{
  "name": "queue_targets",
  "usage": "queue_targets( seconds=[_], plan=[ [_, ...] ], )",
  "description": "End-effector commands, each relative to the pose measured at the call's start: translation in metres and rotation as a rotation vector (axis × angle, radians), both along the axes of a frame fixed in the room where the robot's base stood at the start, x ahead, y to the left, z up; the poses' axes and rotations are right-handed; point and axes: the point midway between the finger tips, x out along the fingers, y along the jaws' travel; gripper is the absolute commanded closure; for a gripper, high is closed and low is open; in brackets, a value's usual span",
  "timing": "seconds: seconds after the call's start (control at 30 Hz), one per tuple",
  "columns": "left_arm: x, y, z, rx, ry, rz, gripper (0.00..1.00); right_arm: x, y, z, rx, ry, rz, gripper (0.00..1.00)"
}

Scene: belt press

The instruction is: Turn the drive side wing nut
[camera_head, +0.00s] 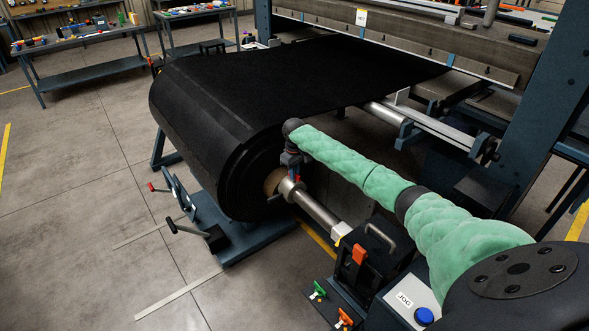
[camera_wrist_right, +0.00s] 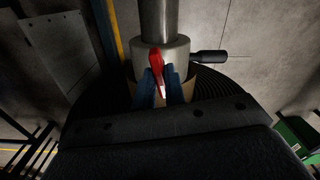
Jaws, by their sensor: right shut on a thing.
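The drive side wing nut (camera_wrist_right: 155,62) is red and sits on the grey collar (camera_wrist_right: 172,55) around the shaft. My right gripper (camera_wrist_right: 163,84) is shut on it, with its blue fingers on either side of the lower part of the red wing. In the head view my right gripper (camera_head: 292,172) points down over the collar (camera_head: 291,189) at the end of the black belt roll (camera_head: 215,130). The nut is mostly hidden there by the gripper. My left gripper is not in view.
A steel shaft (camera_head: 319,211) runs from the collar to a dark drive box (camera_head: 366,262) with an orange part. A black handle (camera_wrist_right: 209,56) sticks out beside the collar. A blue JOG button (camera_head: 424,316) is at the lower right. The floor on the left is mostly clear.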

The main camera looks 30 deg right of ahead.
Motion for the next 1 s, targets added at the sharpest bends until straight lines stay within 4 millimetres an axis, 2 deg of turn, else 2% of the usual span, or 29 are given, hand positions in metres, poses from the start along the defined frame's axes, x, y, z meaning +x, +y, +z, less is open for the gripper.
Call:
queue_targets(
  seconds=[0.13,0.4,0.97,1.0],
  plan=[
    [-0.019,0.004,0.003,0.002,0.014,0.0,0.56,0.001,0.0,0.004,0.0,-0.002,-0.09,1.0],
    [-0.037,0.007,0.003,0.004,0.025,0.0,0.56,0.001,0.0,0.003,0.001,-0.004,-0.186,1.0],
    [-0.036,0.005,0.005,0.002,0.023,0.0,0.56,0.002,-0.001,0.003,0.0,-0.005,-0.211,1.0],
    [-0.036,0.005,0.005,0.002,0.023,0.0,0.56,0.002,-0.001,0.003,0.0,-0.005,-0.211,0.8]
  ],
)
